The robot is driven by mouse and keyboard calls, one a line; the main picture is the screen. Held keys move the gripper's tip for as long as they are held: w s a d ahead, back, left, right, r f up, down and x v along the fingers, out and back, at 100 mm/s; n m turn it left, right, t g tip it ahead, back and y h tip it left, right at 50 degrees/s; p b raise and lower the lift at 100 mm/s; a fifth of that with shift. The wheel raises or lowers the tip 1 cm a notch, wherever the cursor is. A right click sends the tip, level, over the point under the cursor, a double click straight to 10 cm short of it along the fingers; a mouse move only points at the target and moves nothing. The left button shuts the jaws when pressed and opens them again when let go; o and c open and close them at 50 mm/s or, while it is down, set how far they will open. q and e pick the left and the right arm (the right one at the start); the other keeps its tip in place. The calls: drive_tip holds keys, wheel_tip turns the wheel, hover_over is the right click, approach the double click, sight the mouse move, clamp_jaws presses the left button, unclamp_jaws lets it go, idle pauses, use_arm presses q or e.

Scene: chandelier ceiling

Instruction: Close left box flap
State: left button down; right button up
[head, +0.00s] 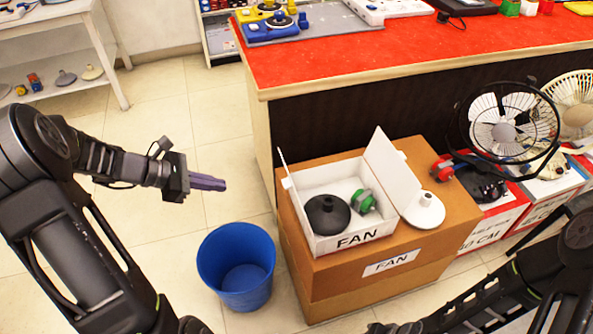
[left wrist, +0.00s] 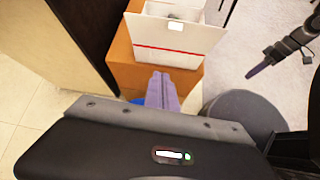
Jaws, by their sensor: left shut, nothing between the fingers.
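The open white box (head: 350,243), labelled FAN, stands on a brown cardboard box. Its left flap (head: 284,168) stands up and shows almost edge-on. Its right flap (head: 384,168) is also raised, leaning outward. Inside lie a black round base (head: 327,214) and a green-and-red part (head: 363,201). My left gripper (head: 223,185) is shut and empty, left of the box and apart from the flap. In the left wrist view its fingers (left wrist: 164,78) show below the white box panel (left wrist: 195,40) with a red line. My right gripper (left wrist: 252,72) shows small there; its jaw opening is unclear.
A blue bin (head: 237,268) stands on the floor below my left gripper. A white round base (head: 424,210) lies on the cardboard box (head: 455,225), right of the white box. A red-topped counter (head: 330,60) is behind. Fans (head: 505,130) stand at right. Floor at left is clear.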

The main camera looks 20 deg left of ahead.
use_arm(q)
drive_tip(key=shift+s+d+r+n+h, duration=0.3)
drive_tip(key=shift+d+r+n+h, duration=0.1)
drive_tip(key=shift+d+r+h, duration=0.35)
drive_tip(key=shift+w+d, duration=0.1)
drive_tip(key=shift+d, duration=0.05)
drive_tip(key=w+d+r+x, duration=0.1)
drive_tip(key=r+x, duration=0.1)
drive_tip(key=x, duration=1)
drive_tip(key=shift+d, duration=0.25)
drive_tip(key=shift+w, duration=0.15)
